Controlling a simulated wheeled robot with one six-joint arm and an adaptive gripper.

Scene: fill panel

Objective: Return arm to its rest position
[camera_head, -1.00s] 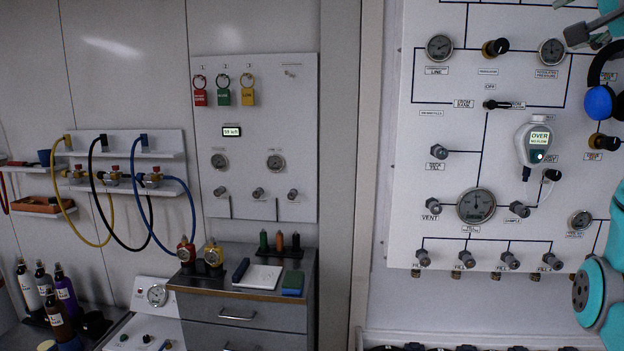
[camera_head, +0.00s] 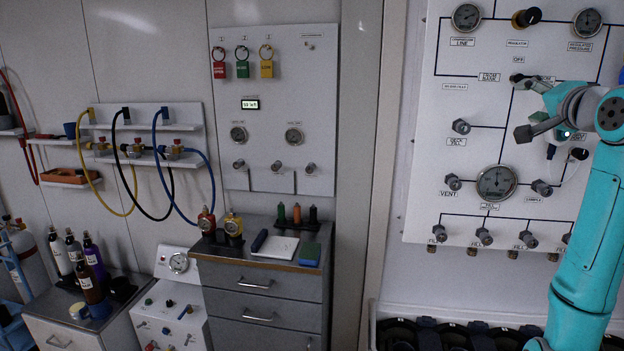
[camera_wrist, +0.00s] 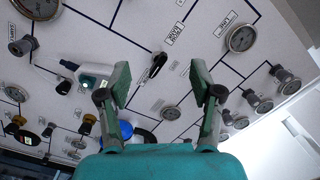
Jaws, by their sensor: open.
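My arm (camera_head: 590,230) is teal and rises at the right in the head view, bent at the top with its wrist toward the left. My gripper (camera_head: 528,107) is open, with its two fingers apart in front of the white fill panel (camera_head: 420,180). In the wrist view my gripper (camera_wrist: 161,84) has nothing between its fingertips, and the panel lies beyond them at a slant. A white meter with a small lit screen (camera_wrist: 92,78) shows left of the fingers there. In the head view my wrist hides most of it.
The panel carries gauges such as the large one (camera_head: 496,183), knobs and several fill valves along its bottom edge. Dark round holders (camera_head: 398,335) stand below it. A grey drawer cabinet (camera_head: 262,310) and a hose rack (camera_head: 140,127) are at the left.

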